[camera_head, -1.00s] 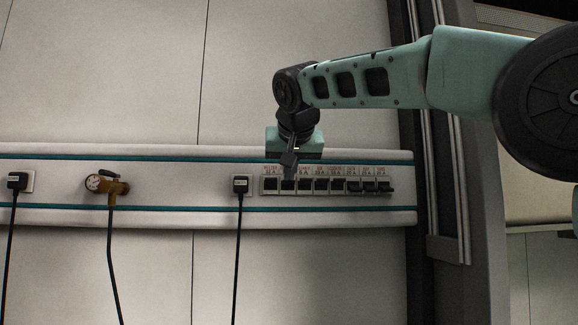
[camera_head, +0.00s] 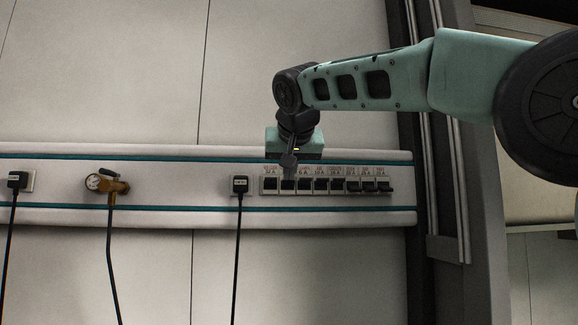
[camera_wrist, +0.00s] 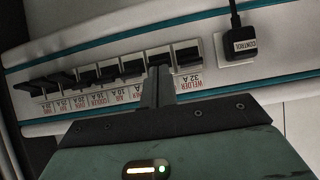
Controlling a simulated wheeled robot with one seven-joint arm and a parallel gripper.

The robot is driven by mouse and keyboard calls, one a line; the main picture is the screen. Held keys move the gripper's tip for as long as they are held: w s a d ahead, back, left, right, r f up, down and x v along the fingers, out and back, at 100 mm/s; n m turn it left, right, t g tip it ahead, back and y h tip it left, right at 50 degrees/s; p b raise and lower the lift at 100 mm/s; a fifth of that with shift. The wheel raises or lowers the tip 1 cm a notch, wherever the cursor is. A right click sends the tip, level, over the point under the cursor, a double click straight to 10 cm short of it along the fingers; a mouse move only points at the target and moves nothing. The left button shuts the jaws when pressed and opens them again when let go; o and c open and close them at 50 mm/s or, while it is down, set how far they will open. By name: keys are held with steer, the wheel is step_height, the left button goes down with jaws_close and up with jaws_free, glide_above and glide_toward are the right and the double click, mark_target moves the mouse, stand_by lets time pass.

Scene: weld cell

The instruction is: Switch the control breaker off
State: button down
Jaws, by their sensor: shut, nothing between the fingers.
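A row of breakers (camera_head: 321,184) is set in the white wall rail. My gripper (camera_head: 288,172) is shut and empty, in front of the second breaker from the left. In the wrist view my gripper's fingers (camera_wrist: 160,82) overlap that breaker, which shows partly behind them. I cannot tell whether they touch it. The welder breaker (camera_wrist: 187,55) is beside it, with its label readable. I cannot make out a label reading control on any breaker; the label behind the fingers is mostly hidden.
The rail (camera_head: 330,216) has teal stripes and stands out along the pale wall. A brass valve with a gauge (camera_head: 107,184) and another black plug (camera_head: 17,180) are further left, with hanging lines. A dark frame post (camera_head: 420,130) stands at the right.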

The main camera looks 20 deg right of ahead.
steer(key=shift+r+p, duration=0.6)
steer(key=shift+r, duration=0.2)
steer(key=s+r+p, duration=0.4)
steer(key=r, duration=0.8)
steer(key=shift+s+a+r+p, duration=0.15)
steer(key=shift+s+a+p, duration=0.05)
steer(key=shift+a+p, duration=0.25)
